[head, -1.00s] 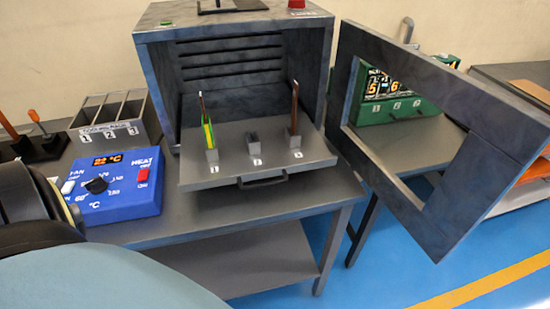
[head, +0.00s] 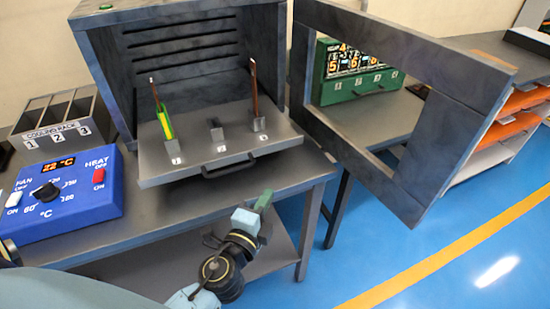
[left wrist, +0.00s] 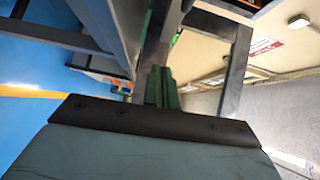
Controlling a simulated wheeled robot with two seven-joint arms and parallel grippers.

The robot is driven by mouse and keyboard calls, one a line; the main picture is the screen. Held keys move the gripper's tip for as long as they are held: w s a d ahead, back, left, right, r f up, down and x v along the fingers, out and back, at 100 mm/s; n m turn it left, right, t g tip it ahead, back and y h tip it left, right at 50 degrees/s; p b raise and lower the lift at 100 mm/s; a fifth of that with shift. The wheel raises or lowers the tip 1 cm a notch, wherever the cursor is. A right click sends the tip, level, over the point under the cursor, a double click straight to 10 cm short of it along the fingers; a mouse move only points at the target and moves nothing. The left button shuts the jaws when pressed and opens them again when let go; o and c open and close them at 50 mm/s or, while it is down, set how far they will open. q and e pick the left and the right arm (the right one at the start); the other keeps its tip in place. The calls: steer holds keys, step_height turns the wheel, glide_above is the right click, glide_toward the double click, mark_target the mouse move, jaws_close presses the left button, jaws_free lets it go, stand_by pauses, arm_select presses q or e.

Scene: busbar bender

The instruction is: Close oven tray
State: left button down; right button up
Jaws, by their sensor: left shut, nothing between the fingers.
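The oven tray (head: 215,178) is a grey plate pulled out of the front of the open oven (head: 180,15). It has a dark handle (head: 228,166) on its front edge. Slots 1 and 3 hold upright bars, a green-yellow one (head: 164,122) and a copper-brown one (head: 255,92); the middle slot (head: 216,130) shows no tall bar. My left gripper (head: 265,199) is shut and empty, below and right of the handle in the picture, apart from it. Its green fingers (left wrist: 161,88) show together in the left wrist view. My right gripper is not in view.
The oven door (head: 450,140) is swung wide open to the right. A blue control box (head: 65,190) and a cooling rack (head: 55,128) stand left on the bench. A green display unit (head: 355,85) stands behind the door. Blue floor lies free at the right.

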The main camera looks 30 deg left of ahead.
arm_select(q)
steer(key=r, duration=0.1)
steer(key=p, duration=0.2)
glide_toward(280, 146)
steer(key=w+d, duration=0.3)
steer(key=shift+w, duration=0.2)
steer(key=shift+w+a+f, duration=0.1)
steer(key=shift+w+a, duration=0.75)
steer(key=shift+a, duration=0.15)
steer(key=shift+w+a, duration=0.45)
steer(key=shift+a, duration=0.15)
